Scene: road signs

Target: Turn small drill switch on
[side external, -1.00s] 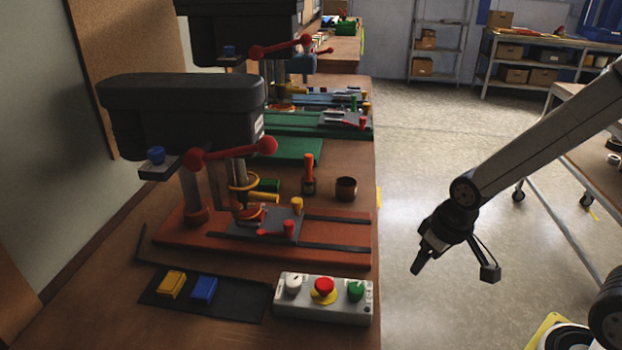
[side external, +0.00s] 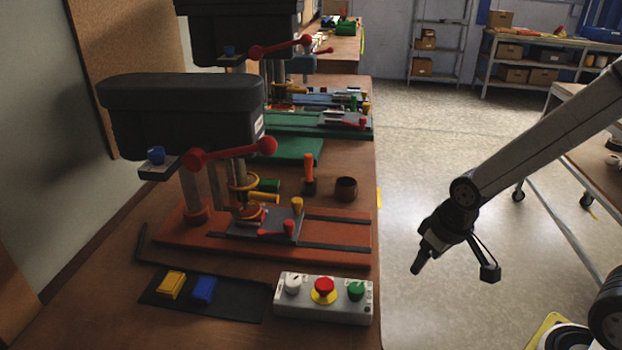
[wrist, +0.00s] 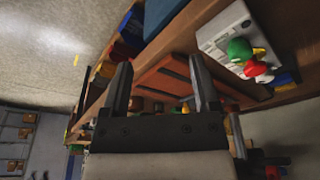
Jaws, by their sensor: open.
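The nearer drill press (side external: 180,115) has a dark head, red handles and an orange base (side external: 340,228) on the wooden bench. A grey control box (side external: 322,308) lies in front of it with a white knob (side external: 293,284), a red button on a yellow ring (side external: 323,289) and a green knob (side external: 356,290). In the wrist view the box (wrist: 222,32) is at upper right, with the green knob (wrist: 239,50) and red button (wrist: 255,69). My gripper (side external: 418,268) hangs off the bench's right side, apart from the box. In the wrist view its two fingers (wrist: 158,88) are spread and empty.
A black mat (side external: 235,302) with a yellow block (side external: 171,285) and a blue block (side external: 204,290) lies left of the box. A second drill press (side external: 240,30) stands behind. Floor (side external: 430,180) is clear between bench and my arm.

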